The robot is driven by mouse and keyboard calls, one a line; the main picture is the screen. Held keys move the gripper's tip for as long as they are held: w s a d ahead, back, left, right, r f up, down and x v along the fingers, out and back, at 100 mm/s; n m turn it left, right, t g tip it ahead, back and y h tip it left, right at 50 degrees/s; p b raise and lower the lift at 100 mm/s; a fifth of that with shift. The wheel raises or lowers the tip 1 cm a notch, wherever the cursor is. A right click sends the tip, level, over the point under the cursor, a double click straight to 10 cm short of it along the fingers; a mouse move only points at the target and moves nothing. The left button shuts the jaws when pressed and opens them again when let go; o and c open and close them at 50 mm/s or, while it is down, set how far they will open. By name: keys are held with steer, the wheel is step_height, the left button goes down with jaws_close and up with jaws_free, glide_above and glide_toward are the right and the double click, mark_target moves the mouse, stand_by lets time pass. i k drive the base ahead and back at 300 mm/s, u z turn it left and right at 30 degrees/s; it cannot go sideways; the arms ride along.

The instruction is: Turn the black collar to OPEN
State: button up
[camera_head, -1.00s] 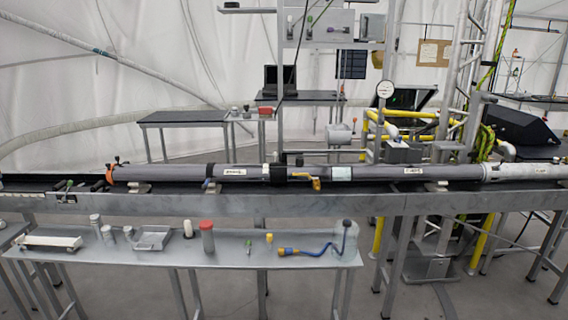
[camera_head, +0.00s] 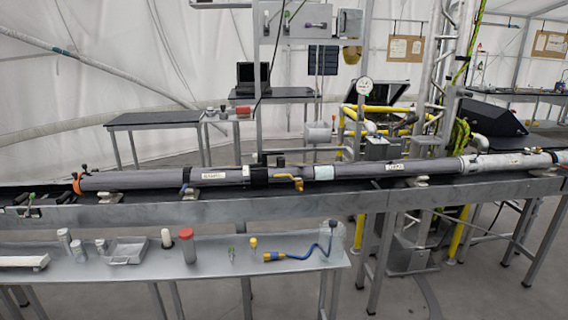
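A long grey pipe (camera_head: 120,181) lies along a metal bench. A wide black collar (camera_head: 259,176) sits around the pipe near its middle, with a small dark knob on top. Any marks on the collar are too small to read, so I cannot tell its setting. A yellow handle (camera_head: 289,180) sticks out just right of the collar. A narrower black band (camera_head: 186,175) circles the pipe further left. My gripper is not in view.
The metal bench (camera_head: 225,211) bears the pipe. A lower shelf (camera_head: 215,270) in front holds a red-capped cylinder (camera_head: 187,246), a tray (camera_head: 125,251) and a blue hose (camera_head: 300,254). A yellow-railed frame (camera_head: 350,125) and a truss stand behind the bench at right.

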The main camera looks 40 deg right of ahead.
mark_target(259, 172)
steer(key=z, duration=0.75)
steer(key=k, duration=0.95)
steer(key=u, duration=0.05)
steer(key=i, duration=0.85)
steer(key=z, duration=0.05)
